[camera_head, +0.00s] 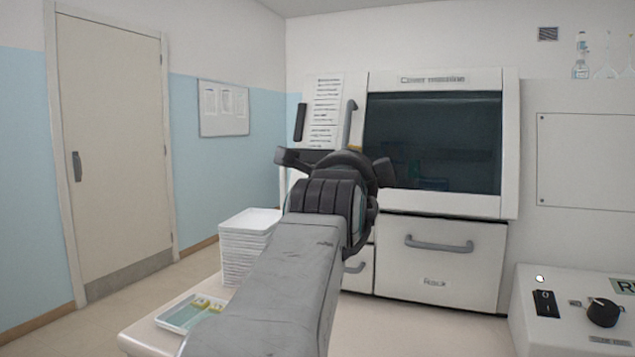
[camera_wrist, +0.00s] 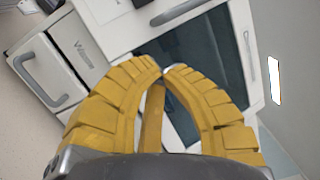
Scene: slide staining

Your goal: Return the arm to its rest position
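My arm stretches forward from the bottom of the head view, its dark wrist raised in front of the cover machine (camera_head: 510,150). My gripper (camera_wrist: 163,71) shows in the wrist view with its ridged yellow fingers curved together, tips meeting or nearly so. A narrow yellow piece, seemingly another finger, shows between them. I see no object held. In the head view the fingers are hidden behind the wrist. The machine's dark window and drawers also show, tilted, in the wrist view.
A stack of white trays (camera_head: 246,246) and a shallow tray (camera_head: 173,318) with yellow-green items stand on a pale table (camera_head: 139,338) left of my arm. A white control box (camera_head: 530,300) with a black knob is at the lower right. Open floor lies towards the door (camera_head: 115,130).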

